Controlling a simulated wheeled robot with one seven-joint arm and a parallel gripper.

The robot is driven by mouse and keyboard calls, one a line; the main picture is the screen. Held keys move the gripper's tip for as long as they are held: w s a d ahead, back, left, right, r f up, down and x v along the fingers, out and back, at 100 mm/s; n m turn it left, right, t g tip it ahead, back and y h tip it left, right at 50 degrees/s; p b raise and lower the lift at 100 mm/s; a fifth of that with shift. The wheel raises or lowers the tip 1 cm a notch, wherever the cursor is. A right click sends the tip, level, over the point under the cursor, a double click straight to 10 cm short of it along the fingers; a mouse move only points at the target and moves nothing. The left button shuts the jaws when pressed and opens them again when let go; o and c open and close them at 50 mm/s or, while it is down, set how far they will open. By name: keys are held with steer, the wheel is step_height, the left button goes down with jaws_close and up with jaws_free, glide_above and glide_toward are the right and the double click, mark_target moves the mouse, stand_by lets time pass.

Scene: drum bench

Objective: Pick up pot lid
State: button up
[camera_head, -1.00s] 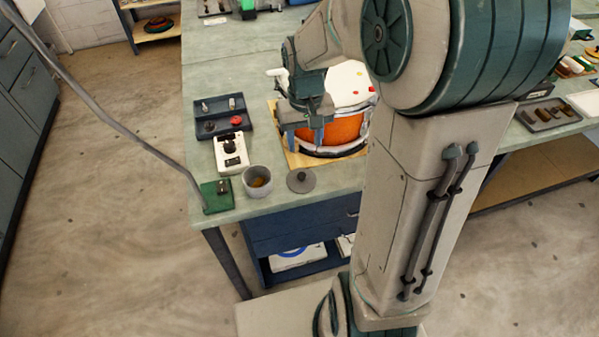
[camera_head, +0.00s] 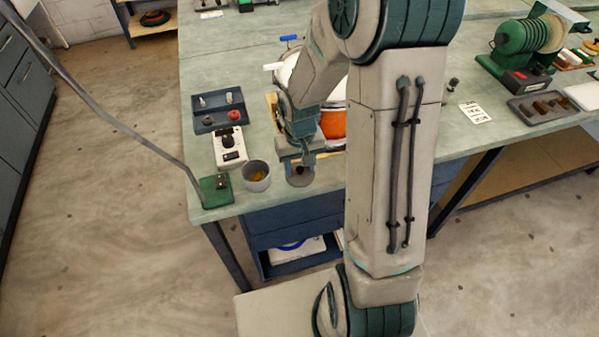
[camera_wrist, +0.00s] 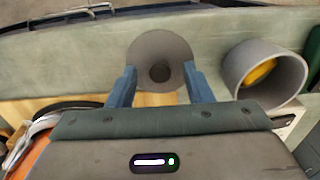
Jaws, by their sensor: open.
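The pot lid (camera_wrist: 160,48) is a grey-brown disc with a dark round knob. It lies on the bench top, and in the head view it (camera_head: 299,180) shows partly behind my gripper, near the bench's front edge. My gripper (camera_wrist: 153,80) is open and empty, with its two blue fingers apart and pointing at the lid. In the wrist view the knob appears between the fingertips, and the lid's lower rim is near them. In the head view my gripper (camera_head: 300,160) is above the lid. Whether the fingers touch the lid cannot be told.
A grey pot (camera_head: 257,176) with something yellow inside stands just left of the lid. A white control box (camera_head: 230,146), a dark tray (camera_head: 219,112) and a green block (camera_head: 215,190) are further left. The orange drum (camera_head: 332,124) is behind my arm. The bench's front edge is close.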

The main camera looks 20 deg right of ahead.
jaws_close()
steer(key=shift+r, duration=0.15)
